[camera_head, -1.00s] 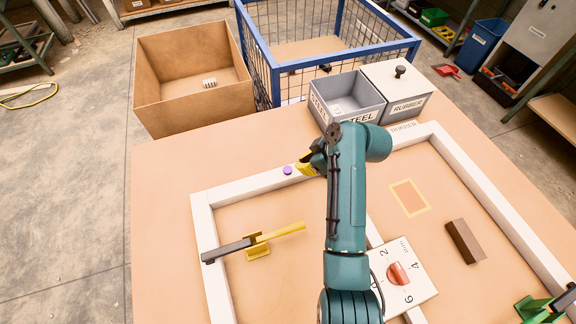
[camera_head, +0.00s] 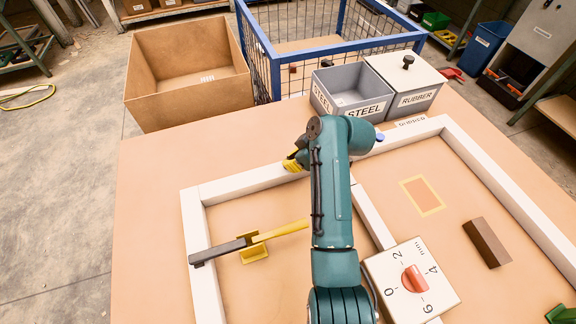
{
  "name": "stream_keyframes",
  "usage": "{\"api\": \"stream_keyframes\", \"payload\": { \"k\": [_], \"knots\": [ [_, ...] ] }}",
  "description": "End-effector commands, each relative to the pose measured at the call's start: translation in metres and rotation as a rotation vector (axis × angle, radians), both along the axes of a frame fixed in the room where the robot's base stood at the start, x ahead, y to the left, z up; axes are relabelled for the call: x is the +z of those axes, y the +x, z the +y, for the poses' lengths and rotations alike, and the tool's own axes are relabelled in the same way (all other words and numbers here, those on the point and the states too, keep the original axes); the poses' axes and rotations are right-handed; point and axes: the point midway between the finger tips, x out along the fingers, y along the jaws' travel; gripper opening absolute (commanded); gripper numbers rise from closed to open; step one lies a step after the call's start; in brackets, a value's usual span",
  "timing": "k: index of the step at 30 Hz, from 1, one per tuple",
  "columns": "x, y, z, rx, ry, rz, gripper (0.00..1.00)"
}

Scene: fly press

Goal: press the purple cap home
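The purple cap does not show now; I cannot tell if it is behind my gripper or pushed down. The white frame (camera_head: 245,183) lies on the table. My gripper (camera_head: 293,165), with yellow finger pads, is low over the frame's back rail, left of my forearm. The fingertips are small and partly hidden, so I cannot tell whether they are open or touching the rail. A blue cap-like piece (camera_head: 380,137) shows on the back rail, right of my arm.
A dial box (camera_head: 412,283) with a red knob sits right of my arm. A yellow-and-grey lever (camera_head: 250,243) crosses the left rail. A brown block (camera_head: 487,242) lies at right. STEEL (camera_head: 349,93) and RUBBER (camera_head: 404,80) bins stand behind.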

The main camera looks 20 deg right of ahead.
Motion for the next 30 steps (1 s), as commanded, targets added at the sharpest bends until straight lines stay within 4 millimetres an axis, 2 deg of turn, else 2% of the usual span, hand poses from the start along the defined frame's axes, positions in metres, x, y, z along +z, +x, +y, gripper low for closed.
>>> {"api": "stream_keyframes", "payload": {
  "k": [7,12,19,25,30],
  "knots": [
    [-0.001,0.0,0.0,0.001,0.001,0.0,0.0],
    [-0.016,-0.001,0.0,0.001,0.001,0.003,0.0],
    [-0.011,-0.003,-0.001,0.0,0.001,0.005,0.0],
    [0.003,-0.022,-0.015,-0.002,0.002,0.004,0.0],
    [-0.003,-0.025,-0.017,0.001,0.001,0.002,0.0]
  ]
}}
